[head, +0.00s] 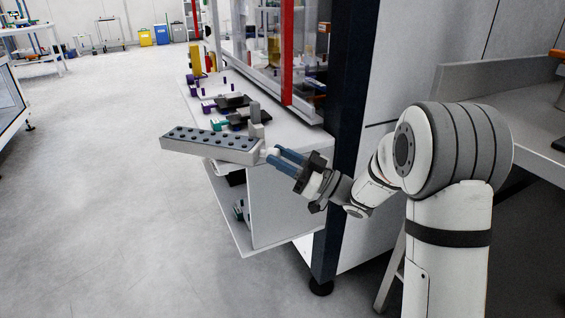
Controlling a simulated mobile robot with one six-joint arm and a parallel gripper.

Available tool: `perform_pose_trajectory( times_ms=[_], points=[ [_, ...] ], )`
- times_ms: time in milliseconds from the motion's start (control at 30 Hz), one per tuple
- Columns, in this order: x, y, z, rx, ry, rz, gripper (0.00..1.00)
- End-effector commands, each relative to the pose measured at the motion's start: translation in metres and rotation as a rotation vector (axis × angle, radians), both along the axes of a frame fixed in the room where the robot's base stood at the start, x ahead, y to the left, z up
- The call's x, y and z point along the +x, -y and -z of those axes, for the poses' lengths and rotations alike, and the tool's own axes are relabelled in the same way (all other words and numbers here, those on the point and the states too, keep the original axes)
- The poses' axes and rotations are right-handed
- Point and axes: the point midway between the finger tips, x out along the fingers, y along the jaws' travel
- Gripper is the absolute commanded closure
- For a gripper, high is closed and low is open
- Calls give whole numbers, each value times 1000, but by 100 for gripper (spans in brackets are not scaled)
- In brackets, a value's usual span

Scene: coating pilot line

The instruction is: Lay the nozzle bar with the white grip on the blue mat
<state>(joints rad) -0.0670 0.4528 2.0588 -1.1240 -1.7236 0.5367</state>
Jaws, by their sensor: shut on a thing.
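The nozzle bar (212,146) is a long grey bar with two rows of dark round spots along its top. It is held out level in the air, in front of the white bench, with its far end over the open floor side. A short white grip (267,153) sticks out of its right end. My gripper (276,156), with blue-grey fingers, is shut on this white grip. The fingers partly hide the grip. I cannot make out a blue mat in this view.
The white bench (291,136) behind the bar carries several small purple, green and black parts. A grey upright block (256,122) shows just behind the bar. A red post (287,52) and a dark cabinet column (350,110) stand right. Open floor lies left.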

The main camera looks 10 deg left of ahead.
Motion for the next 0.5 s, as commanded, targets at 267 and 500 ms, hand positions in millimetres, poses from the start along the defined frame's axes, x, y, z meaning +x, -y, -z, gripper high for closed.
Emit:
perform_pose_trajectory(
  times_ms=[267,500],
  points=[
    [0,-1,2,-6,-7,-2,59],
    [0,-1,1,-4,-6,-2,48]
  ],
)
